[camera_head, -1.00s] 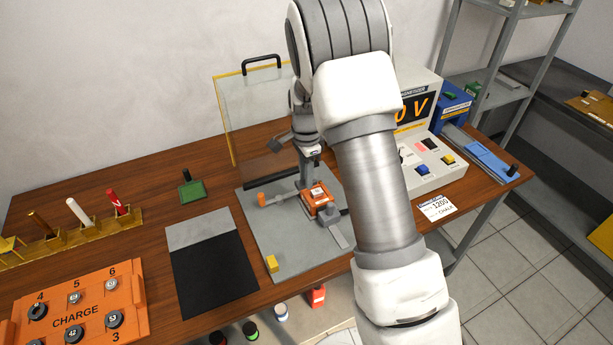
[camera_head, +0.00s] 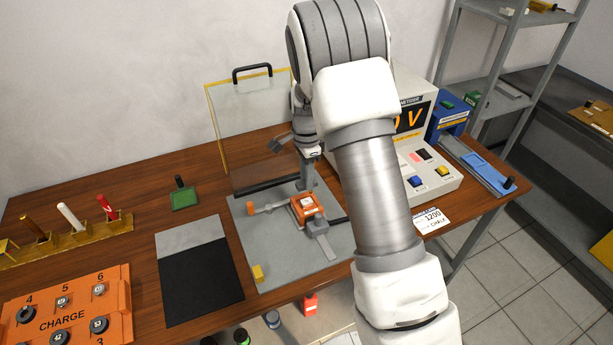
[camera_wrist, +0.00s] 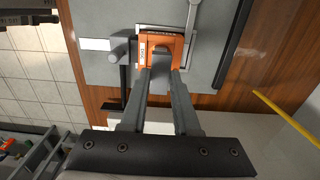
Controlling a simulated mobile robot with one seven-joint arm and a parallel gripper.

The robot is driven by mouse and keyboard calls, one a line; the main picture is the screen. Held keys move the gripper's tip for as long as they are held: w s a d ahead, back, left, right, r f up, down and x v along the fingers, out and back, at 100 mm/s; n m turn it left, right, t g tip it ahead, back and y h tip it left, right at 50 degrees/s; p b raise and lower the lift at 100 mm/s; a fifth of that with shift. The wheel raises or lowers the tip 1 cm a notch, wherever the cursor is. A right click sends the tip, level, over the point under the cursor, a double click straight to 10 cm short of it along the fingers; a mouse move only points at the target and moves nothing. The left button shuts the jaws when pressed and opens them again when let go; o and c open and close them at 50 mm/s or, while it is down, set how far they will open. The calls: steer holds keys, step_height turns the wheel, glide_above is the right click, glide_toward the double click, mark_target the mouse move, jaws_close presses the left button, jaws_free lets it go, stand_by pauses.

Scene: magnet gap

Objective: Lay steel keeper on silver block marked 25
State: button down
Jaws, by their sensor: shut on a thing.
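My gripper (camera_head: 306,186) points down over the grey plate (camera_head: 280,268). In the wrist view this block (camera_wrist: 152,45) shows as a small orange body at the fingertips. A flat grey bar (camera_head: 321,243) lies beside it, toward the plate's front. I cannot make out which piece is the steel keeper. No silver block marked 25 is readable; the fingers and arm hide part of the fixture.
A clear yellow-edged screen (camera_head: 250,120) stands behind. The orange CHARGE board (camera_head: 65,305) and black-and-grey mat (camera_head: 200,275) lie left. A meter box (camera_head: 432,177) stands right.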

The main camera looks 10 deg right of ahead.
mark_target(306, 201)
steer(key=shift+f+b, duration=1.85)
steer(key=shift+f, duration=0.95)
steer(key=shift+f, duration=0.2)
steer(key=c, duration=0.6)
jaws_free()
steer(key=c, duration=0.5)
steer(key=shift+r, duration=0.1)
steer(key=shift+r+p, duration=1.45)
steer(key=shift+r, duration=0.75)
